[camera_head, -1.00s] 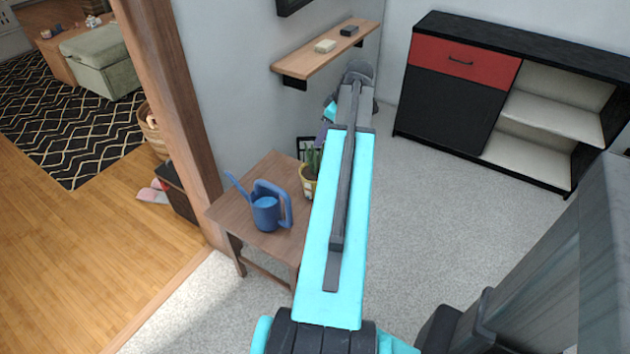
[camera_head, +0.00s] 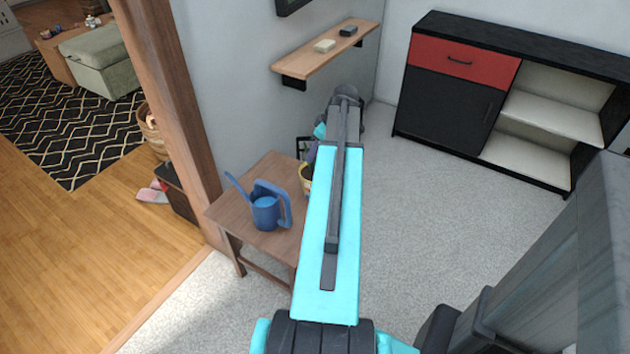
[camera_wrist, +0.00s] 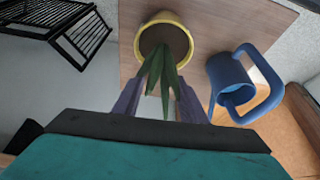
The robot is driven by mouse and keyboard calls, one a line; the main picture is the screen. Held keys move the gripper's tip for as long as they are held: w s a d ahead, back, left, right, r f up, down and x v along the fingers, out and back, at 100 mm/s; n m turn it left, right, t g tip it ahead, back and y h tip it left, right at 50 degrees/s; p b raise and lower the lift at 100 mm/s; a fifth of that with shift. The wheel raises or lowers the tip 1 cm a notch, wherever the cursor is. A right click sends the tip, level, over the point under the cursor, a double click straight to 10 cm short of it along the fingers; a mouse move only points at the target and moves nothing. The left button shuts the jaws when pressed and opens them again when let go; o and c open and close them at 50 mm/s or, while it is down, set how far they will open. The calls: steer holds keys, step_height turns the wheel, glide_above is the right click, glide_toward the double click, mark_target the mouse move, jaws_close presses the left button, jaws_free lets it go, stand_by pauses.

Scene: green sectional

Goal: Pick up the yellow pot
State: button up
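The yellow pot (camera_wrist: 180,27) stands on the small brown table, with dark soil and long green leaves that point toward my gripper in the wrist view. In the head view only a sliver of the pot (camera_head: 305,180) shows at the table's far right edge, the rest hidden behind my arm. My gripper (camera_wrist: 160,98) is open, its two purple fingers apart on either side of the leaves. The pot's rim lies beyond the fingertips, and the fingers do not hold it. In the head view the gripper is mostly hidden by my arm.
A blue watering can (camera_head: 266,212) stands on the table (camera_head: 240,212) beside the pot. A black rack (camera_wrist: 75,30) shows left in the wrist view. A wooden wall shelf (camera_head: 325,52) is above. A black and red cabinet (camera_head: 450,100) stands behind; carpet between is clear.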

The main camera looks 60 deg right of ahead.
mark_target(311, 170)
stand_by(0.3)
steer(key=shift+x, duration=2.6)
steer(key=shift+s, duration=0.2)
jaws_close()
